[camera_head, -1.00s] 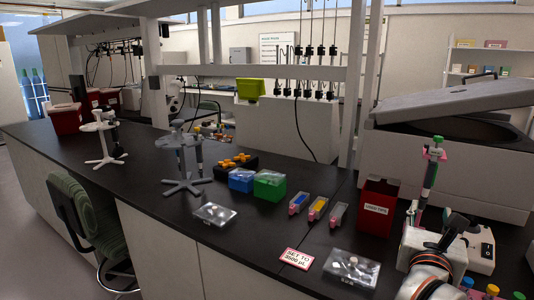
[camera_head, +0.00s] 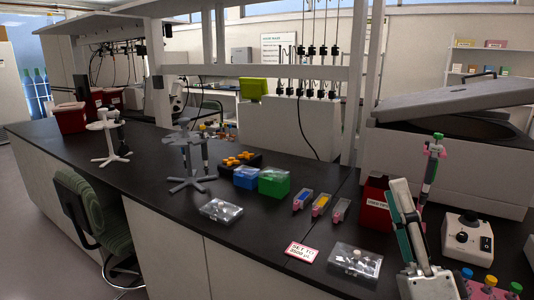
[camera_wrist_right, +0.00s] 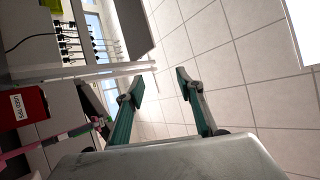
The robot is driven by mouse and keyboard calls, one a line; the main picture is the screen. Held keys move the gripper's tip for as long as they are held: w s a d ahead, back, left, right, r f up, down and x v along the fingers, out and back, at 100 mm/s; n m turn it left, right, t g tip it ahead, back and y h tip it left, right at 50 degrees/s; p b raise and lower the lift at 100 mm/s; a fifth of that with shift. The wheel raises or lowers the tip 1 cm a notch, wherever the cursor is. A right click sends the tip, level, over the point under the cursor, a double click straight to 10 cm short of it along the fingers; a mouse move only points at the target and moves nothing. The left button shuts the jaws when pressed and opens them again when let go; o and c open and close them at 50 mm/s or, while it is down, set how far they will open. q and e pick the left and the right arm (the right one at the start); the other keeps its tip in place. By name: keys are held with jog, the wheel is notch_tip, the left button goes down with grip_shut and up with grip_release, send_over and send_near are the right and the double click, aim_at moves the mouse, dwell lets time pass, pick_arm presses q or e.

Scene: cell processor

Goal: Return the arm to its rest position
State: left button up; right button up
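My right gripper (camera_head: 404,205) stands at the lower right of the head view, pointing upward in front of the red used-tips box (camera_head: 374,204). In the right wrist view its two green-lined fingers (camera_wrist_right: 160,88) are apart, with nothing between them. Past the fingers that view shows the tiled ceiling. My left arm and gripper are not in view.
Right of the gripper are a pipette (camera_head: 432,168) and a white mixer with a knob (camera_head: 467,239). Capped tubes in a pink rack (camera_head: 489,287) are at the lower right. A clear box (camera_head: 354,262) and sign (camera_head: 302,252) lie left of it.

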jog(key=a+f+n+g+y, duration=0.1)
jog(key=a+f+n+g, duration=0.2)
jog(key=f+n+g, duration=0.65)
jog(key=a+f+n+g+y, duration=0.15)
jog(key=f+n, duration=0.45)
jog(key=f, duration=0.9)
jog(key=s+d+f+n+g+h, duration=0.1)
jog(key=s+d+f+g+h, duration=0.1)
jog(key=d+f+h, duration=0.3)
jog(key=s+d+f+n+g, duration=0.1)
jog(key=s+d+f+g, duration=0.15)
jog(key=f, duration=0.45)
jog(key=s+d+f+n+g+h, duration=0.1)
jog(key=s+d+f+g+h, duration=0.4)
jog(key=s+d, duration=0.6)
jog(key=w+a+f+m+t+y, duration=0.1)
jog(key=a+f+t+y, duration=0.1)
jog(key=a+f, duration=0.5)
jog(key=w+a+f+m+t+y, duration=0.1)
jog(key=w+a+f+t+y, duration=0.1)
jog(key=a+f, duration=0.5)
jog(key=shift+w+a+f+t+y, duration=0.25)
jog(key=shift+a+f+t+y, duration=0.35)
jog(key=shift+y, duration=0.65)
jog(key=shift+a+r+m, duration=0.1)
jog(key=shift+r+m, duration=0.1)
jog(key=shift+m, duration=0.05)
